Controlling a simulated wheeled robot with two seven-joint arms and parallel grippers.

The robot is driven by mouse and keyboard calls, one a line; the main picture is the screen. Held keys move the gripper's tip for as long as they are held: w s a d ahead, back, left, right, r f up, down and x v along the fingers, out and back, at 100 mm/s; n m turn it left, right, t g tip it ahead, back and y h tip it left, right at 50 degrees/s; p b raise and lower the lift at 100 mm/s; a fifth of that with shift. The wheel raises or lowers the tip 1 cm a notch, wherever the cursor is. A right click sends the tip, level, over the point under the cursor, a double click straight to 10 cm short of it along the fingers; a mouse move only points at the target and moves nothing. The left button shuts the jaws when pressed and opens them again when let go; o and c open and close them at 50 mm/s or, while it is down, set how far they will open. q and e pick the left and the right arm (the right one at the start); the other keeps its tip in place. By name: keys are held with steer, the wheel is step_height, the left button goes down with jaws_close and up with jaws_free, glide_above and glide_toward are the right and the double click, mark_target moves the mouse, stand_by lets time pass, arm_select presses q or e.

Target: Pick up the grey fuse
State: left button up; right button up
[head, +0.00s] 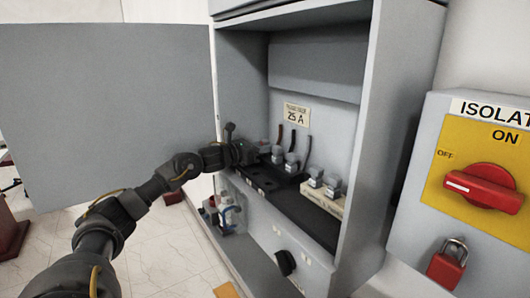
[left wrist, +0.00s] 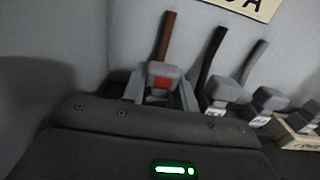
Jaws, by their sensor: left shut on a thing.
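My left gripper (head: 252,153) reaches into the open grey cabinet, at the left end of the black fuse base (head: 262,181). In the left wrist view its fingers (left wrist: 162,92) are shut on a grey fuse (left wrist: 164,73) with a red patch on its front, below a brown wire. My right gripper is not in view.
The open cabinet door (head: 110,110) is at left, the cabinet side wall (head: 385,140) at right. A black knob (head: 285,263) sticks out below. A red isolator switch (head: 484,187) is outside, right.

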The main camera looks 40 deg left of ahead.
mark_target(265, 140)
arm_select(q)
steer(key=shift+r+b, duration=0.65)
step_height(265, 140, up, 2)
steer(key=shift+s+d+r+b, duration=0.1)
steer(key=shift+b, duration=0.5)
steer(key=s+d+r, duration=0.4)
steer(key=s+r, duration=0.1)
steer(key=r, duration=0.2)
steer(key=s+d+r, duration=0.4)
steer(key=s+r, duration=0.1)
steer(key=r, duration=0.2)
steer(key=shift+s+d, duration=0.3)
steer(key=shift+d, duration=0.1)
